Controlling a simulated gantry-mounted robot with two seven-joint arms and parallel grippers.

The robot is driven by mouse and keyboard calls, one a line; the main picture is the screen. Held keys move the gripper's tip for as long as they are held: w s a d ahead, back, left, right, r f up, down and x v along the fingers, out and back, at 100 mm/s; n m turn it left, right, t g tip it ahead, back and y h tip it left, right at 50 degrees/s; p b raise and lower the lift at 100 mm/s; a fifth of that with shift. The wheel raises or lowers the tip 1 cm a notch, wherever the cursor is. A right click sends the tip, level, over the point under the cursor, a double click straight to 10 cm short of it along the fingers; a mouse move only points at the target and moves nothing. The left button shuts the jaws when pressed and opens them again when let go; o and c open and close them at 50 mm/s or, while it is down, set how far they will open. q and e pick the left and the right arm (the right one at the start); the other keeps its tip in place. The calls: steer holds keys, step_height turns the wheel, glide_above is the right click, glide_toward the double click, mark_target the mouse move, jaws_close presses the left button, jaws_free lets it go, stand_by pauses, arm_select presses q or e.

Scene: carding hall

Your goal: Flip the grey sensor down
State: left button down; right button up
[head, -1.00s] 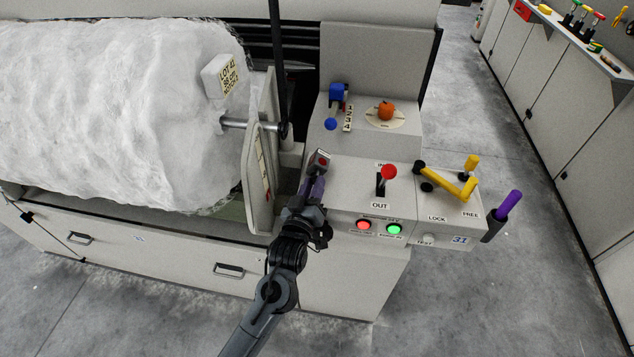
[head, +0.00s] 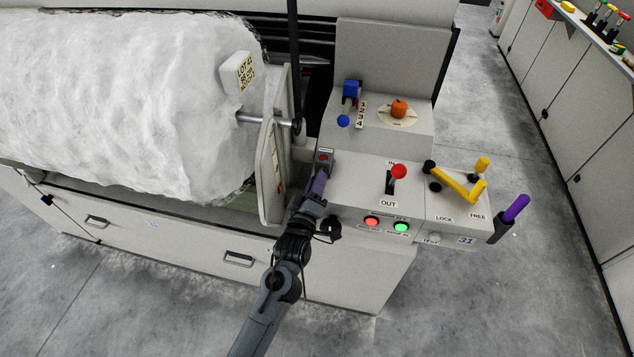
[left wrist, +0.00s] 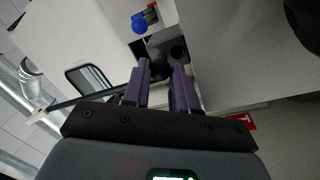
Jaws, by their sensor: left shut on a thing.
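The grey sensor (head: 325,156), a small grey block with a red spot on its face, is at the left edge of the console in the head view. My left gripper (head: 320,174), with purple fingers, reaches it from below and is shut on it. In the left wrist view the purple fingers (left wrist: 162,72) point at a grey block (left wrist: 164,42) with a dark round spot, and a dark part shows between the fingertips. The fingers hide much of the sensor's mount. My right gripper is not in view.
A white fibre roll (head: 130,100) and its end plate (head: 272,175) stand close left of the gripper. On the console are a red-knobbed lever (head: 398,172), a blue-knobbed lever (head: 343,121), an orange knob (head: 399,107) and a yellow handle (head: 460,186). A black pole (head: 294,60) rises behind.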

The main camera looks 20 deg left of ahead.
arm_select(q)
steer(key=c, duration=0.9)
jaws_free()
steer(key=shift+f, duration=0.2)
